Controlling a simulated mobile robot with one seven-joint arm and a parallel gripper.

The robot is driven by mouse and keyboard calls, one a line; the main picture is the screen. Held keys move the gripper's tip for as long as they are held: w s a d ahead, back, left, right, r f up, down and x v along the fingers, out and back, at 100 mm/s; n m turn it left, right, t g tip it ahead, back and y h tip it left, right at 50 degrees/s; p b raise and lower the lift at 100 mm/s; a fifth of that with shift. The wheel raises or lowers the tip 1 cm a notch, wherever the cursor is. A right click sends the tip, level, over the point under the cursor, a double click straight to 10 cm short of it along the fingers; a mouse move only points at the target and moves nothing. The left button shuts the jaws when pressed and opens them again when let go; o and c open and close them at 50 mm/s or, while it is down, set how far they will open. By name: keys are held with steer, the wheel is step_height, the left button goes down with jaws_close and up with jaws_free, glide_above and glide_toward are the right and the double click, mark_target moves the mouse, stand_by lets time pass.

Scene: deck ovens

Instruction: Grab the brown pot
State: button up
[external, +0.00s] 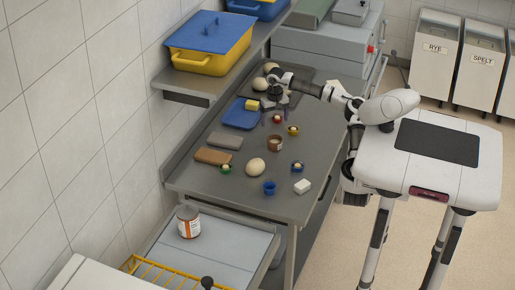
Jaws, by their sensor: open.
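A small brown pot (275,144) with a pale top stands upright on the steel worktop (205,179), near its middle. My gripper (275,116) hangs fingers down over the worktop, farther back than the brown pot and apart from it. It is open, with nothing visible held between its fingers. A small red pot (277,119) shows close to the fingertips; I cannot tell its exact distance from them. A white jar with a brown label (188,223) stands on a lower surface at the front left.
A shelf (202,88) with a yellow-and-blue box (208,45) overhangs the left.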

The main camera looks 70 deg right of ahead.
mark_target(275, 139)
step_height(275, 139, down, 6)
steer(key=shift+f+p, duration=0.1)
steer(key=shift+p, duration=0.35)
steer(key=f, duration=0.1)
steer(key=f+p, duration=0.2)
steer(key=f, duration=0.1)
steer(key=shift+s+a, duration=0.3)
steer(key=shift+f, duration=0.6)
steer(key=c, duration=1.2)
